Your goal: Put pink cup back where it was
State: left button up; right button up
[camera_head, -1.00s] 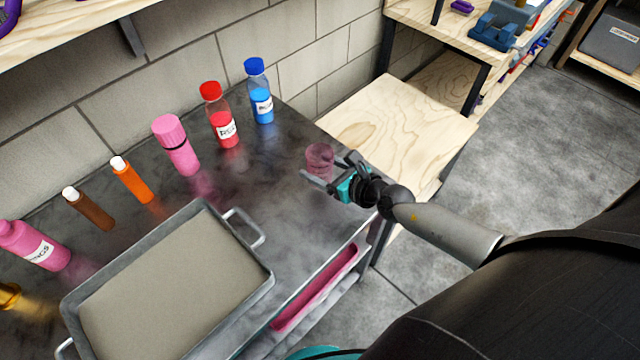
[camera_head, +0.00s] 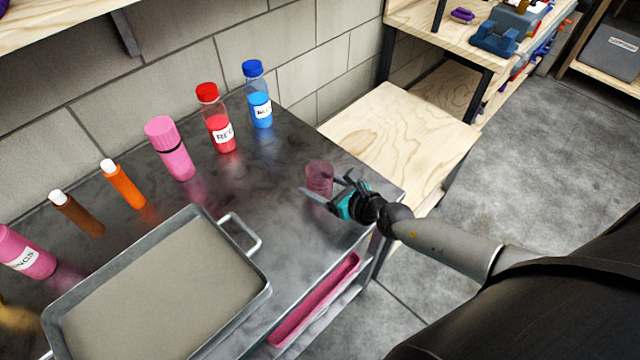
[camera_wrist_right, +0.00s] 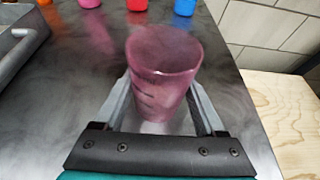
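The pink cup (camera_head: 319,178) is a see-through tumbler, upright over the right end of the dark metal table (camera_head: 290,215). My right gripper (camera_head: 327,188) comes in from the right with one finger on each side of the cup. In the right wrist view the cup (camera_wrist_right: 165,65) sits between the two fingers (camera_wrist_right: 163,100), which appear to press its sides. The cup's base is at or just above the tabletop; I cannot tell if it touches. My left gripper is out of view.
A grey tray (camera_head: 258,292) with handles fills the table's front left. Along the wall stand a blue bottle (camera_head: 258,95), a red bottle (camera_head: 217,120), a pink flask (camera_head: 170,148), an orange bottle (camera_head: 123,183) and a brown bottle (camera_head: 77,213). Clear tabletop lies between the tray and the cup.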

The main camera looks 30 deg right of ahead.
jog(key=o, duration=0.4)
jog(key=shift+r, duration=0.2)
jog(key=p+v, duration=0.2)
jog(key=v, duration=0.8)
jog(key=shift+v, duration=1)
jog(key=shift+r, duration=0.1)
